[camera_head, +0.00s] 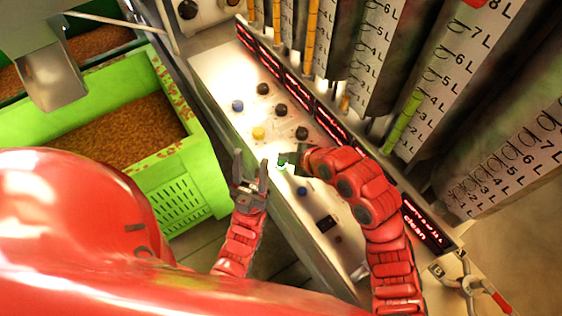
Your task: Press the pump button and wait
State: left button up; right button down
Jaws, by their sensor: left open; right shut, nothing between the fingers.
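A white control panel (212,71) runs diagonally through the middle, with several black, blue and yellow buttons. A small green-lit button (281,167) shows right at the tip of my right gripper (283,160). The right gripper is shut and empty, its tip touching or just above that button; I cannot tell which. My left gripper (250,170) is open and empty, beside the panel's left edge. A yellow button (258,133), a blue button (237,106) and another blue button (302,190) are on the panel. No label names the pump button legibly.
Tall gauges marked in litres (465,50) stand behind the panel, above red-lit displays (428,226). A green crate (180,200) of brown material is at the left. A metal lever with a red handle (497,300) is at the lower right.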

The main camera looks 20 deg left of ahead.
jog(key=shift+r+p, duration=0.5)
jog(key=shift+r, duration=2)
notch_tip(320, 180, up, 10)
jog(key=p, duration=0.2)
send_over(285, 166)
